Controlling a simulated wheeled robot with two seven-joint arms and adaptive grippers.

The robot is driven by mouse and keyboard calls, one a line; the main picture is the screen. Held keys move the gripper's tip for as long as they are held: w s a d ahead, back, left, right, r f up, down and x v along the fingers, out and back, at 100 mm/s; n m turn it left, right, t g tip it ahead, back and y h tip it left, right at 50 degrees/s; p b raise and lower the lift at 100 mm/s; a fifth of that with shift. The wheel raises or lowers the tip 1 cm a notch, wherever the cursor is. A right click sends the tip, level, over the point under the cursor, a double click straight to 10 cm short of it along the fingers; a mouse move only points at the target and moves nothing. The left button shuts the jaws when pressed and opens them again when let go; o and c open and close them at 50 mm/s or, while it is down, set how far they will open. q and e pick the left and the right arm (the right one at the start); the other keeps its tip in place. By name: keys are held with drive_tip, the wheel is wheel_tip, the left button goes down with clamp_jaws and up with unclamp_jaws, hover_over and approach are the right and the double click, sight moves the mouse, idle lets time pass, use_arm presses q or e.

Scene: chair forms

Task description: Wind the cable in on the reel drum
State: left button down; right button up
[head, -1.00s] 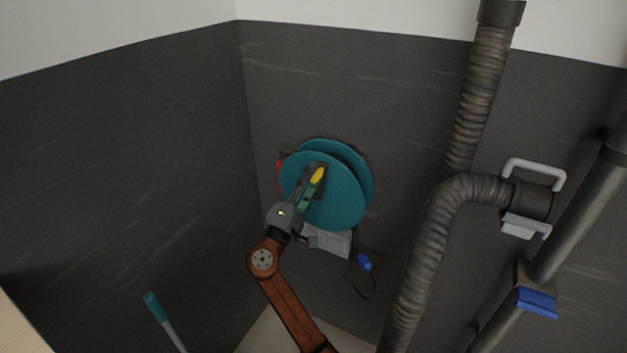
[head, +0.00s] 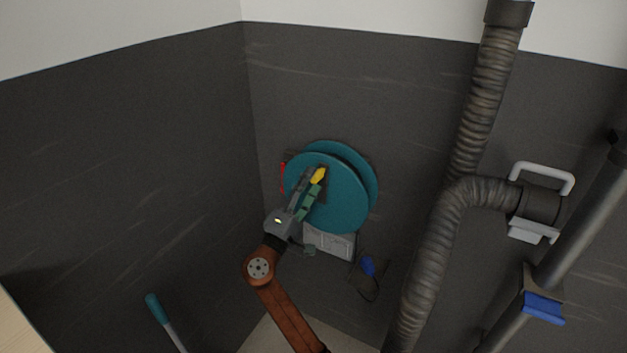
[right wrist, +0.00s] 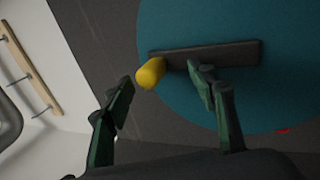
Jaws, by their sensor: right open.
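The teal reel drum (head: 350,205) is mounted on the dark back wall; its round face also shows in the right wrist view (right wrist: 280,100). A dark crank bar (right wrist: 225,55) crosses the face, with a yellow handle (right wrist: 151,73) at one end. The yellow handle also shows in the head view (head: 319,175). My right gripper (head: 312,182) is open in front of the drum. In the right wrist view its fingers (right wrist: 165,85) are spread, with the handle between and beyond the tips. My left gripper is not in view.
A grey ribbed pipe (head: 437,235) with a light grey handle (head: 541,176) runs down the wall to the right. A pipe with a blue clamp (head: 543,308) is further right. A teal-gripped rod (head: 156,308) stands at lower left.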

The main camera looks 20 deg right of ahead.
drive_tip(key=v, duration=0.8)
drive_tip(key=shift+r, duration=0.1)
